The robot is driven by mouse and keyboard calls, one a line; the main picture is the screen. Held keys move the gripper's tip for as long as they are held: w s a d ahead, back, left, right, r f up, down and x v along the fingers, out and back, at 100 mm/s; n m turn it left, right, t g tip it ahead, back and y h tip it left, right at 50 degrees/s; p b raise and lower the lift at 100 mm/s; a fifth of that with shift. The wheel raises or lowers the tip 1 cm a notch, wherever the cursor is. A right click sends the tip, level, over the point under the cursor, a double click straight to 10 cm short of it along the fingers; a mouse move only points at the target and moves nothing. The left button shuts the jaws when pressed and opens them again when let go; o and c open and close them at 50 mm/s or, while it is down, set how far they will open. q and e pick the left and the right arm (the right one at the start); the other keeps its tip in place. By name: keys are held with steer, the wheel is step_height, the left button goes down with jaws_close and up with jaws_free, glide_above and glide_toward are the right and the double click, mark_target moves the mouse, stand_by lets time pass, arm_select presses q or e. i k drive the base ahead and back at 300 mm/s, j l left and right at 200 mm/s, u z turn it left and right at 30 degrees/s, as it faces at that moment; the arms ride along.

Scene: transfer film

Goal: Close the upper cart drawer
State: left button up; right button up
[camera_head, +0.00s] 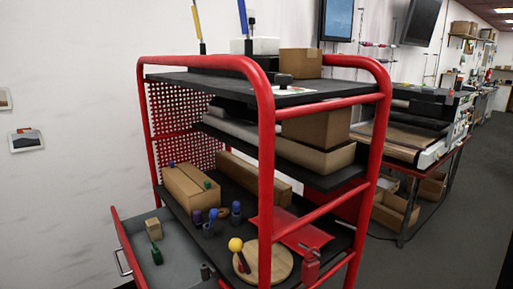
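A red-framed cart (266,130) with dark shelves stands in the middle of the head view. A drawer (182,262) at its lower left is pulled out toward the left. Its red front (128,250) carries a metal handle (122,263). Inside the grey drawer are a small wooden block (153,229) and a green bottle-like object (156,254). The drawer's lower part is cut off by the picture edge, and I cannot see whether another drawer sits below. Neither of my grippers is in view.
The shelf above the drawer holds cardboard boxes (190,188), small blue-capped items and a round wooden board (265,262). A white wall (60,110) stands at left, with floor between. A workbench (430,140) and open floor (460,215) lie to the right.

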mark_target(182, 258)
steer(key=j+u, duration=0.75)
steer(key=l, duration=0.1)
